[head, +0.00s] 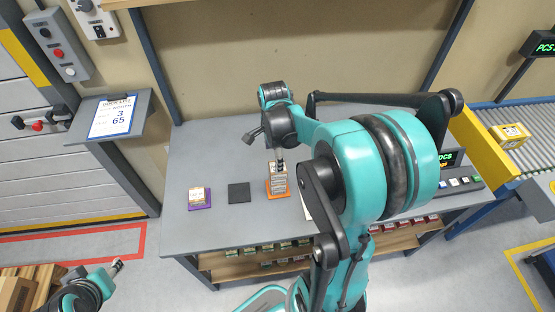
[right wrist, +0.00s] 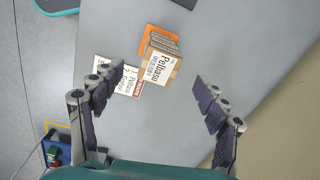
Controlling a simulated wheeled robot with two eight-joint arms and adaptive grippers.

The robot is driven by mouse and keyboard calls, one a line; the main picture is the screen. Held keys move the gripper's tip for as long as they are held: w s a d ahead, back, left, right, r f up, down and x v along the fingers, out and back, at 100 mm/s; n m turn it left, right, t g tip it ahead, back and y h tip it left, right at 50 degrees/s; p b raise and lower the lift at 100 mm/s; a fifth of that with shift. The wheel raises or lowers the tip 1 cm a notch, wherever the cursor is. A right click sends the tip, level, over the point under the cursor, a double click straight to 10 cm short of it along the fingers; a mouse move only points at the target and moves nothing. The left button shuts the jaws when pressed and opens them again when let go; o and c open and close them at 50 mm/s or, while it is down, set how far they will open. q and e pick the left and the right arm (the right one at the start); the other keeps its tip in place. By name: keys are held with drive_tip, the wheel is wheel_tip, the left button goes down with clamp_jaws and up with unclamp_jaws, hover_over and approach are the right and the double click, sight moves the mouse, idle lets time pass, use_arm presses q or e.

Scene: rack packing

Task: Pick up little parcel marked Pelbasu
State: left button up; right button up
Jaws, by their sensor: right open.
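The little parcel marked Pelbasu (right wrist: 160,68) is a tan box with a white label, seen from above in the right wrist view. It tops a stack of similar flat pieces on an orange mat (right wrist: 147,33). In the head view the stack (head: 278,182) stands upright on the orange mat (head: 286,194). My right gripper (right wrist: 160,78) is open and empty, its fingers on either side of the parcel in the picture and apart from it. In the head view the right gripper (head: 278,160) is just above the stack. My left gripper (head: 117,265) is low at left, its jaws unclear.
A grey table (head: 225,145) carries a purple mat (head: 197,205) with a small stack and a dark square mat (head: 239,193). A printed card (right wrist: 103,68) lies beside the stack. Shelves below hold small boxes (head: 265,248). A button console (head: 458,184) stands at right.

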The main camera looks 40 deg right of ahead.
drive_tip(key=shift+w+d+m+g+p, duration=0.1)
drive_tip(key=shift+d+m+g+p, duration=0.25)
drive_tip(key=shift+d+m, duration=0.5)
wheel_tip(320, 180, down, 8)
drive_tip(key=b, duration=0.2)
drive_tip(key=shift+b, duration=0.3)
drive_tip(key=c, duration=1.3)
